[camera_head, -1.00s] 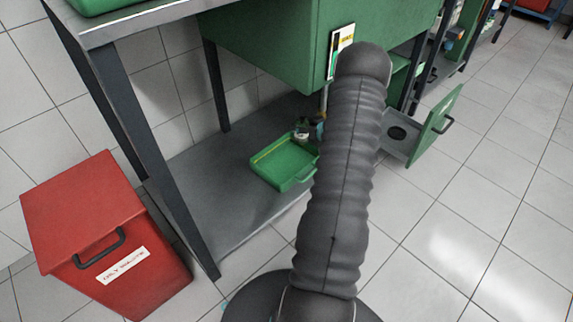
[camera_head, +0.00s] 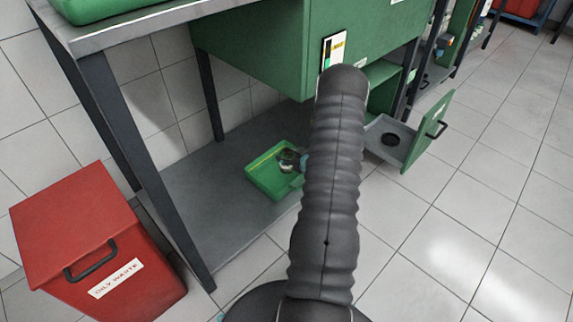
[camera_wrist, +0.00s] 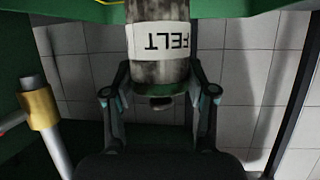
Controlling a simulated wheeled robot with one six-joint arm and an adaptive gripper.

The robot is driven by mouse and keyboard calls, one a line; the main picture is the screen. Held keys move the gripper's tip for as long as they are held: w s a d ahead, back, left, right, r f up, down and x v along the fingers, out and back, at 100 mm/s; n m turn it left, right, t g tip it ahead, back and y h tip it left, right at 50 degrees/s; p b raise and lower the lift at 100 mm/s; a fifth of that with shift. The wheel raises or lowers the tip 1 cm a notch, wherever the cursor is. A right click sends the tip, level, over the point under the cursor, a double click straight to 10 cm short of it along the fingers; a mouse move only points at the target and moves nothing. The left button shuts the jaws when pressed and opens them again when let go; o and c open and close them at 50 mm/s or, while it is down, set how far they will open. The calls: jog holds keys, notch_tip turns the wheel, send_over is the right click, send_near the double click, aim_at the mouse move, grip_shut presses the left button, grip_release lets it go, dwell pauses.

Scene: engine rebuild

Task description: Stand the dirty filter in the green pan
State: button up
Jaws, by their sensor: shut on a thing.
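The dirty filter (camera_wrist: 160,65) is a grimy cylinder with a white band whose lettering, "FELT", shows upside down in the wrist view. The pan lies on the grey lower shelf.
The green cabinet (camera_head: 275,50) hangs low above the shelf (camera_head: 205,200). A bench leg (camera_head: 165,190) stands front left, beside a red oily waste bin (camera_head: 95,240). A brass-coloured fitting (camera_wrist: 38,108) shows at wrist-view left.

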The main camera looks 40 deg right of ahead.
jog(key=shift+w+a+f, duration=0.1)
jog(key=shift+a+f, duration=0.15)
jog(key=shift+f, duration=1.85)
jog(key=shift+b, duration=0.35)
jog(key=shift+f, duration=0.2)
jog(key=o, duration=1.3)
jog(key=shift+c, duration=0.2)
jog(key=shift+r, duration=0.2)
